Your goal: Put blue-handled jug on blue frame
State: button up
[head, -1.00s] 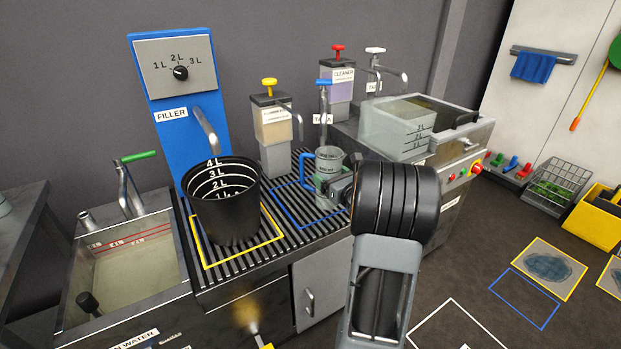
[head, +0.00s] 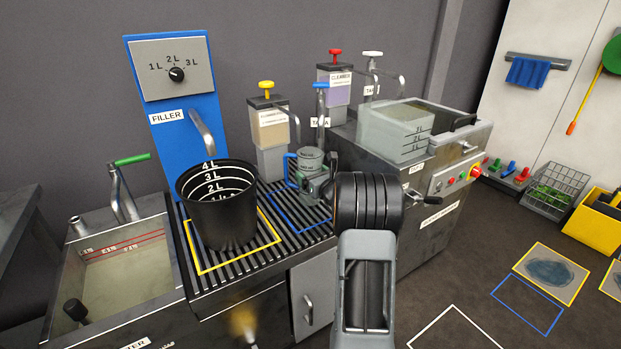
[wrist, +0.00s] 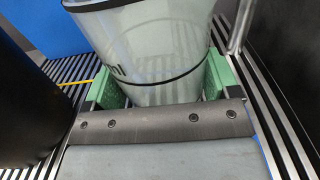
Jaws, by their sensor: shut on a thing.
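The clear jug (head: 311,157) has a blue handle (head: 288,167) on its left side in the head view. My gripper (head: 318,187) is shut around its lower body, and green pads flank the jug (wrist: 160,50) in the wrist view. The jug is upright or nearly so, over the back of the blue frame (head: 283,216) marked on the slatted grate. My gripper and arm hide the frame's right part. A blue line also shows at lower right in the wrist view. I cannot tell whether the jug's base touches the slats.
A black bucket (head: 218,222) stands in the yellow frame (head: 200,270) left of the jug. A blue-topped tap (head: 320,100) rises close behind the jug. A dispenser with a yellow knob (head: 268,125) stands behind left, and a grey tank (head: 395,130) to the right.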

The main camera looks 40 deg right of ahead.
jog(key=shift+f, duration=0.1)
jog(key=o, duration=1)
